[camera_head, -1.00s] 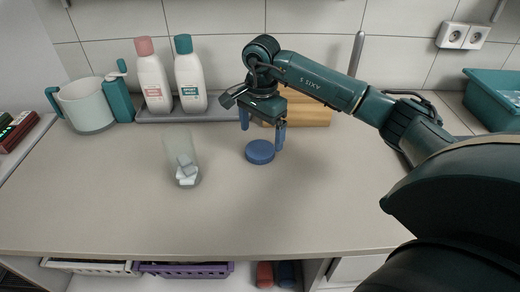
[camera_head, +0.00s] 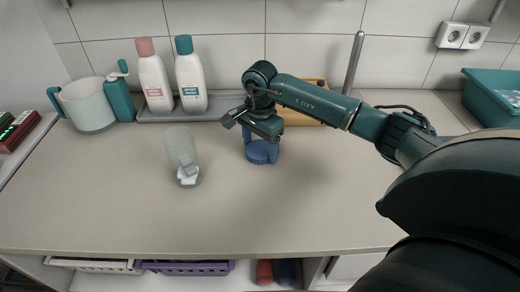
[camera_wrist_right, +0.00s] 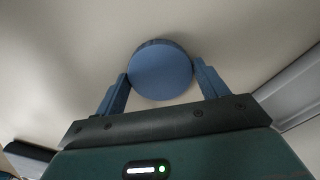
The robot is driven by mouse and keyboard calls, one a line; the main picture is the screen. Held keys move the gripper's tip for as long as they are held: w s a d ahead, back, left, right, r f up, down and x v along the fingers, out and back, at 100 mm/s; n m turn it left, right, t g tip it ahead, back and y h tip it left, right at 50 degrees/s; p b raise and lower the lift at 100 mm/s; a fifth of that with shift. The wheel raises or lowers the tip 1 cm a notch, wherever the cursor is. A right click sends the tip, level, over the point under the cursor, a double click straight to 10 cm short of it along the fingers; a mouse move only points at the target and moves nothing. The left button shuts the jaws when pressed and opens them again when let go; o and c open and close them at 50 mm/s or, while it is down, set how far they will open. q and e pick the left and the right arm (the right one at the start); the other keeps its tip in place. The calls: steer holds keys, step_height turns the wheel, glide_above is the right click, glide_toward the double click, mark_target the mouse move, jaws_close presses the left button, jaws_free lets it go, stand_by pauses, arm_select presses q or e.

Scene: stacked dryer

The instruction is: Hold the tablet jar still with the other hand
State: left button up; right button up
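The tablet jar (camera_head: 181,148) is a clear, open-topped container with several white tablets in its lower part. It stands upright on the counter, left of my right gripper and apart from it. A round blue lid (camera_head: 261,153) lies on the counter. My right gripper (camera_head: 261,150) points down over the lid, with one blue finger on each side of it. In the right wrist view the lid (camera_wrist_right: 160,70) sits between the fingertips (camera_wrist_right: 160,72), very close to both; I cannot tell whether they press on it. My left gripper is not in view.
A white jug (camera_head: 87,106) and two bottles (camera_head: 153,80) (camera_head: 190,78) on a grey tray (camera_head: 155,115) stand at the back left. A wooden block (camera_head: 308,112) is behind my right gripper. A teal bin (camera_head: 492,98) is at the back right. The front counter (camera_head: 130,215) is clear.

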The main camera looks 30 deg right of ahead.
mark_target(260, 149)
steer(key=c, duration=0.5)
steer(key=shift+c, duration=0.2)
step_height(260, 149, up, 10)
steer(key=b, duration=0.1)
stand_by(0.3)
